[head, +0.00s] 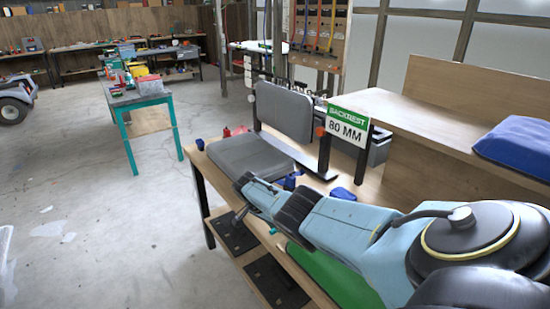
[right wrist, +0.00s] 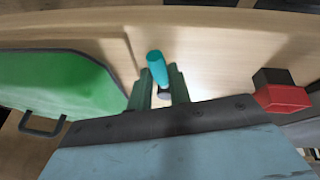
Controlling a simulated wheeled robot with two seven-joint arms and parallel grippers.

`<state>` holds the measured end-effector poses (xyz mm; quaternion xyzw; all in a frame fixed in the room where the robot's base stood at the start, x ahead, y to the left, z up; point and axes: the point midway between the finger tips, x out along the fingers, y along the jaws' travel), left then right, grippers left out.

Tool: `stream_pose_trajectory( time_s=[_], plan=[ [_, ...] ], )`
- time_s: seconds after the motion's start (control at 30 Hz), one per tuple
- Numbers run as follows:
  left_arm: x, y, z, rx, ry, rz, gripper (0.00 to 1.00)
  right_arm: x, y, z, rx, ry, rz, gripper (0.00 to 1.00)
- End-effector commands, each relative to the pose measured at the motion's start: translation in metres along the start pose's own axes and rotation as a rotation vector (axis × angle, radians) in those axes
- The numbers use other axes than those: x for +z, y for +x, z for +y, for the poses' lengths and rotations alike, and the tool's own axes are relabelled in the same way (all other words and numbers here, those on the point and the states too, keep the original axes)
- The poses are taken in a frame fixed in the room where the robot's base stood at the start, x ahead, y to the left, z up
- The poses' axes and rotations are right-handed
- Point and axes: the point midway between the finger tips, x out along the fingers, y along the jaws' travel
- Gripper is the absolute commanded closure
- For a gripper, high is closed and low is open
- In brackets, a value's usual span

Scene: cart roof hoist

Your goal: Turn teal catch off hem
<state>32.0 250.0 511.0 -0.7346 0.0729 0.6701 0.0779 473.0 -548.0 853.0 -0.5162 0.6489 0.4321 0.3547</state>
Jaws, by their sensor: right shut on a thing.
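The teal catch (right wrist: 157,66) shows in the right wrist view as a short rounded lever over pale wood. My right gripper (right wrist: 161,80) has its two dark green fingers on either side of the catch's lower end and is shut on it. A small dark round part sits between the fingers below the catch. In the head view my right arm reaches in from the right to the bench, and its fingertips are hard to make out there. A green panel (right wrist: 55,82), perhaps the hem, lies left of the fingers. My left gripper is not in view.
In the head view, a grey seat cushion (head: 248,156), an upright backrest (head: 284,110) and a "BACKREST 80 MM" sign (head: 347,125) stand beyond my arm. A blue cushion (head: 515,148) lies at right. The floor at left is open.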

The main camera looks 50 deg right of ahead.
Motion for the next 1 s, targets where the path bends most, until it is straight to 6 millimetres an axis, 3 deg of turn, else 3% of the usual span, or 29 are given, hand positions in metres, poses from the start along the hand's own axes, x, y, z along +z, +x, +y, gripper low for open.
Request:
stream_pose_trajectory(
  time_s=[0.03, 0.3, 0.93, 0.97, 1.0],
  plan=[
    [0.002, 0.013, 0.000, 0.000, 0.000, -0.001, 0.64, 0.001, 0.004, -0.004, 0.008, 0.029, -0.006, 1.00],
    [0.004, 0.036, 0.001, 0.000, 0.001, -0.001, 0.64, -0.001, 0.001, -0.008, 0.052, 0.127, -0.025, 1.00],
    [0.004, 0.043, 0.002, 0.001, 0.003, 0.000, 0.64, -0.004, -0.002, -0.009, 0.066, 0.164, -0.033, 1.00],
    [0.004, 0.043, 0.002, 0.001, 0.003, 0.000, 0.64, -0.004, -0.002, -0.009, 0.066, 0.164, -0.032, 0.78],
    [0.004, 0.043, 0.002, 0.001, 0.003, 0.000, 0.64, -0.004, -0.002, -0.009, 0.066, 0.164, -0.032, 0.73]
  ],
)
